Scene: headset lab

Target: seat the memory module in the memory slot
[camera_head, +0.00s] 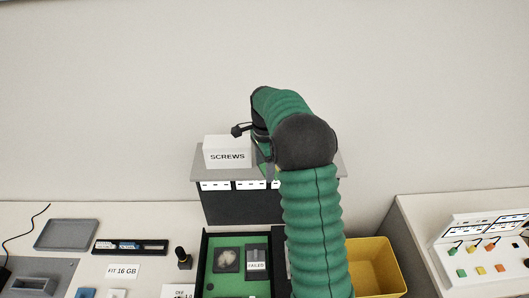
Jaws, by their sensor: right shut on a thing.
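My right gripper (267,172) is in front of the grey-topped cabinet, partly hidden by my green arm. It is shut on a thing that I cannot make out. A black rack (160,247) on the left of the table holds small blue-and-white pieces that look like modules. A "FIT 16 GB" card (122,271) lies in front of it. A green board (224,287) lies in a black tray (205,262), with a dark square part (226,260) and a part labelled "FAILED" (256,266). My left gripper is not in view.
A white "SCREWS" box (228,152) stands on the cabinet (230,207), which has labelled drawers. A yellow bin (372,265) is right of my arm. A grey tray (67,234) and a small black-and-yellow tool (183,258) are left.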

